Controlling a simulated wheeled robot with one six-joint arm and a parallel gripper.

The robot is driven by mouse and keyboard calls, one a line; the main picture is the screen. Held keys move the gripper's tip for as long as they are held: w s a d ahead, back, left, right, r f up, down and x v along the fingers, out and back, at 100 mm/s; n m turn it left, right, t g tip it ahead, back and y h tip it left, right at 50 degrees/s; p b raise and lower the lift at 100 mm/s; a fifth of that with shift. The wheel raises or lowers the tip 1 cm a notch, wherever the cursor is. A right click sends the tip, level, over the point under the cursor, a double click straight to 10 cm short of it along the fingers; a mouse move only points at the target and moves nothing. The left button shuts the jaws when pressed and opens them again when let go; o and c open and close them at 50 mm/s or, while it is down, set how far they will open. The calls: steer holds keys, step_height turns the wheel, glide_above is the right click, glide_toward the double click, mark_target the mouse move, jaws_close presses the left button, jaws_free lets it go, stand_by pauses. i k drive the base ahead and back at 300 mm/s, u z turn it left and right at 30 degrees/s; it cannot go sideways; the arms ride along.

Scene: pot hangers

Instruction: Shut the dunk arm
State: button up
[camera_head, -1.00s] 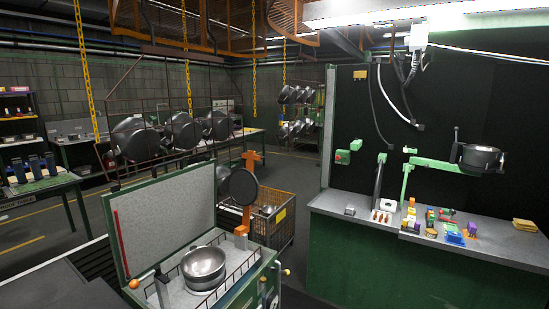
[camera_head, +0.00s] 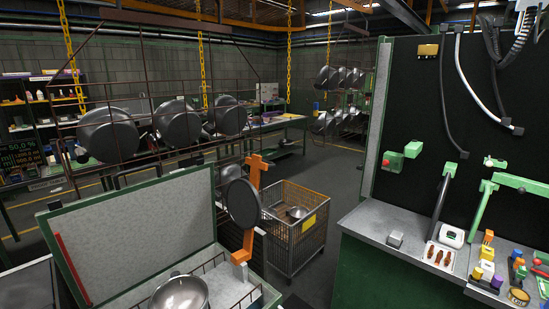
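An orange upright arm (camera_head: 249,205) stands at the right back corner of a green-rimmed tank; it may be the dunk arm, but the frames do not settle this. A dark round disc (camera_head: 243,203) is on its left side. The tank's pale lid panel (camera_head: 135,248) stands raised. A steel bowl (camera_head: 180,294) sits in the tank, cut off by the bottom edge. On the right bench, a green jointed arm (camera_head: 518,183) reaches out past the right edge, so its far end is hidden. My gripper is not in view.
A wire cart (camera_head: 297,238) stands behind the orange arm. A grey bench (camera_head: 400,222) at right holds a white holder and small coloured items. Several pots (camera_head: 178,127) hang on a rack at left. Open floor (camera_head: 345,165) lies between cart and bench.

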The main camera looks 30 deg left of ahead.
mark_target(244, 205)
steer(key=u, duration=0.35)
steer(key=i, duration=0.75)
steer(key=u, duration=1.35)
steer(key=i, duration=0.6)
steer(key=u, duration=0.6)
